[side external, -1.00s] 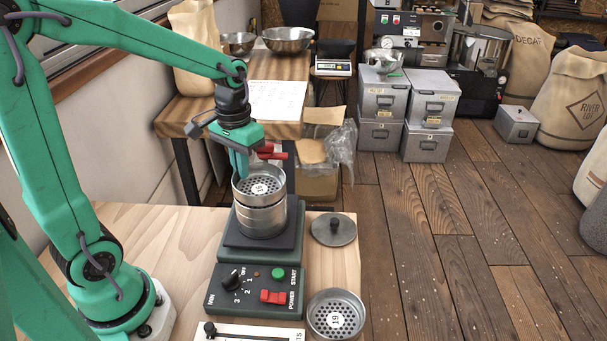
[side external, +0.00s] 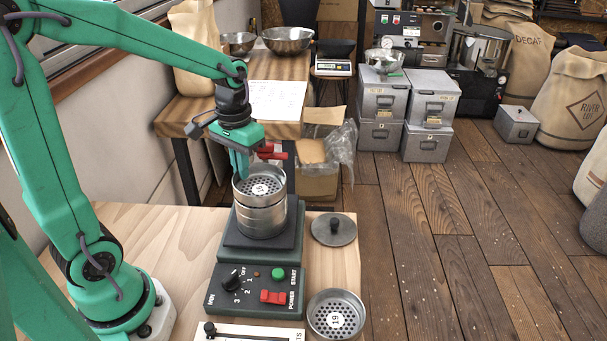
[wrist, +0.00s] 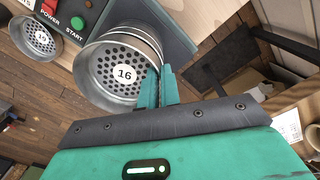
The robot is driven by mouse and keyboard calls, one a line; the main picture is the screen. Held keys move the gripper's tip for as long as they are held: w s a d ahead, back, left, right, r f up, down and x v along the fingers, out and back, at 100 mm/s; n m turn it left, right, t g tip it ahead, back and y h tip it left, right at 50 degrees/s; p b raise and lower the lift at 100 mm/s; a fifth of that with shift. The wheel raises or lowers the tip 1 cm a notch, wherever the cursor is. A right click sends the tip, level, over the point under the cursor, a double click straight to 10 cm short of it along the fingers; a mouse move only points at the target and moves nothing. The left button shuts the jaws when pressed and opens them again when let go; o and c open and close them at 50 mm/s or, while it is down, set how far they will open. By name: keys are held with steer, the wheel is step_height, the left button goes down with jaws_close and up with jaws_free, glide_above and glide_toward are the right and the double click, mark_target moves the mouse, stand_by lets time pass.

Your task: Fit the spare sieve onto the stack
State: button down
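A round metal sieve with a perforated floor and a white disc marked 16 (side external: 260,188) is at the top of the metal sieve stack (side external: 262,222) on the shaker's dark plate. My gripper (side external: 241,172) is at its left rear rim. In the wrist view, the fingers (wrist: 158,88) pinch the wall of the 16 sieve (wrist: 104,68), one inside and one outside. The sieve looks level or nearly so; I cannot tell if it is fully seated. Another sieve, marked 19 (side external: 336,313), sits on the bench at the front right.
A round lid with a knob (side external: 334,229) lies right of the stack. A white strip with a slider (side external: 245,333) lies at the front edge. The bench (side external: 150,222) is clear left of the shaker.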

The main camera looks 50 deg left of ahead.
steer(key=shift+f, duration=0.35)
steer(key=c, duration=1.9)
jaws_free()
step_height(320, 180, up, 11)
steer(key=shift+s+d, duration=0.1)
stand_by(0.3)
steer(key=s+d+f+m+t, duration=0.2)
steer(key=s+d+t, duration=0.3)
steer(key=s, duration=0.4)
steer(key=shift+s+f+t, duration=0.15)
steer(key=shift+f+t, duration=0.15)
